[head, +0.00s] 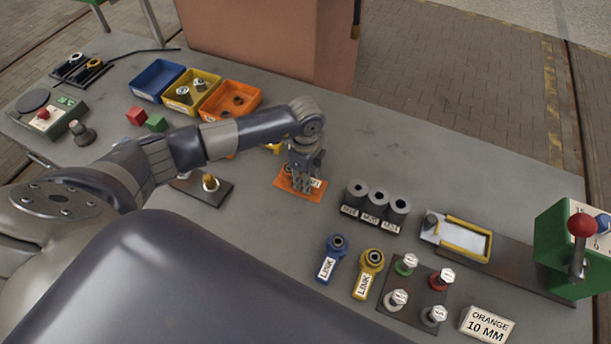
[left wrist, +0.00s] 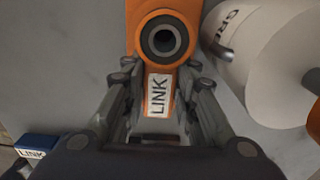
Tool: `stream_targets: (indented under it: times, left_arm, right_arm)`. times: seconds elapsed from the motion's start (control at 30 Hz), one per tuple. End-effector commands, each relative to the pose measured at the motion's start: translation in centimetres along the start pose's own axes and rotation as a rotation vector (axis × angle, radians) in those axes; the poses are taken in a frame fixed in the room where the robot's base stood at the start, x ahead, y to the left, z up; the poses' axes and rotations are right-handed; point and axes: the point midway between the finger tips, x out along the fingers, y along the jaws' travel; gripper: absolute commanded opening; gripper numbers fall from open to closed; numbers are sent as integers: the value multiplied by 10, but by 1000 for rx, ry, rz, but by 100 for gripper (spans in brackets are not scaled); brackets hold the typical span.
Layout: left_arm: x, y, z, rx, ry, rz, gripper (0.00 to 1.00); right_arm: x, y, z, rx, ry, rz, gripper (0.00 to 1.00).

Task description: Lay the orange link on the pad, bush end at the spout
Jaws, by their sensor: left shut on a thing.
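My left gripper (head: 303,186) points down over a flat orange plate (head: 283,186), which looks like the pad. In the left wrist view the fingers are shut on the orange link (left wrist: 158,95), around its white LINK label. The link's bush end, with a dark ring, points away from the gripper, over more orange surface. A white cylinder (left wrist: 265,60) lettered "GRE" lies beside the bush end on the right, with a small metal nub that may be the spout. I cannot tell if the link touches the plate. My right gripper is not in view.
A blue link (head: 328,262) and a yellow link (head: 367,278) lie nearer, right of the gripper. Three grey bushes (head: 378,203) stand in a rack at right. Blue, yellow and orange bins (head: 238,86) stand behind my arm.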

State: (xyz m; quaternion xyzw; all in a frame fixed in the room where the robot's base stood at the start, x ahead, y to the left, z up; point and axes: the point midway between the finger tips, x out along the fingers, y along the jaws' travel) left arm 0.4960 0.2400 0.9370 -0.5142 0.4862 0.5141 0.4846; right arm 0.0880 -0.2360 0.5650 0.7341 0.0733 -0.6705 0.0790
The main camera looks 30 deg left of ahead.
Motion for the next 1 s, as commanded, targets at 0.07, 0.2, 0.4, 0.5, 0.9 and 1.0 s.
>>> stream_targets:
  times: [0.07, 0.2, 0.4, 0.5, 0.9, 1.0]
  left_arm:
    - [-1, -1, 0, 0, 1, -2, 0]
    - [2, -1, 0, 0, 1, -2, 0]
    - [2, 0, 0, 0, 1, 0, 46]
    - [2, 0, 0, 0, 1, 0, 46]
    - [-24, -1, 0, 2, 1, -6, 46]
    - [-46, -2, 0, 2, 1, -7, 46]
  right_arm:
    - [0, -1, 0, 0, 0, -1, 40]
    - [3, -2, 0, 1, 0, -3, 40]
    - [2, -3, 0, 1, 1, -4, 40]
    - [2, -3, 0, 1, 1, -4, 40]
    - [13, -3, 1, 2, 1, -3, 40]
    - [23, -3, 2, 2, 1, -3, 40]
